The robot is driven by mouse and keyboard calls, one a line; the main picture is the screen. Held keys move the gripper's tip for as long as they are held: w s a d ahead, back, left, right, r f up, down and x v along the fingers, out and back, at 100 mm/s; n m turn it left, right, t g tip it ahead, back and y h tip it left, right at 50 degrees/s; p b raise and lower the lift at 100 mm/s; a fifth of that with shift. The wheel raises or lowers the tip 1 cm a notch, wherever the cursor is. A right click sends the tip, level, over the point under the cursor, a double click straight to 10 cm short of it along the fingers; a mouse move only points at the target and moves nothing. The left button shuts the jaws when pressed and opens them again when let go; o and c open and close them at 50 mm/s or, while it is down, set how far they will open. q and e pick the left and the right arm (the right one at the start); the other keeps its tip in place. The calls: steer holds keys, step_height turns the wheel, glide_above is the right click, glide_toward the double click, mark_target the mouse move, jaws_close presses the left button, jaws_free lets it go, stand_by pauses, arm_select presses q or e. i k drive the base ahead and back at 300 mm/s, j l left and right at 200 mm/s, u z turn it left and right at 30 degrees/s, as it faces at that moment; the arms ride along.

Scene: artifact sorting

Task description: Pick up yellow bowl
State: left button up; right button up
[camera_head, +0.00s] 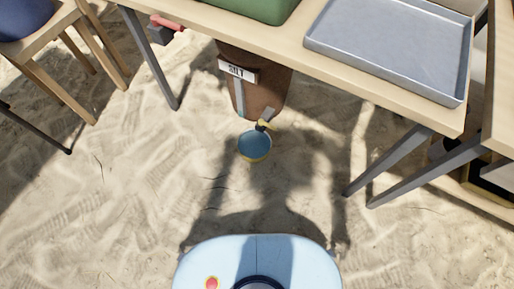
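A small round bowl (255,146) sits on the sand just in front of a brown bucket, near the middle of the view. Its inside looks blue and its rim and lower outside show yellow. A small tool (264,123) with grey, dark and yellow parts is at the bowl's back edge. I cannot tell whether it lies in the bowl or behind it. Neither of my grippers is in view.
The brown bucket (262,92), labelled SILT, stands under the edge of a wooden table (385,92). The table holds a grey tray (385,45) and a green container (252,8). Dark table legs stand left and right. Open sand (110,210) surrounds the bowl's front.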

mark_target(253, 146)
steer(key=k, duration=1.25)
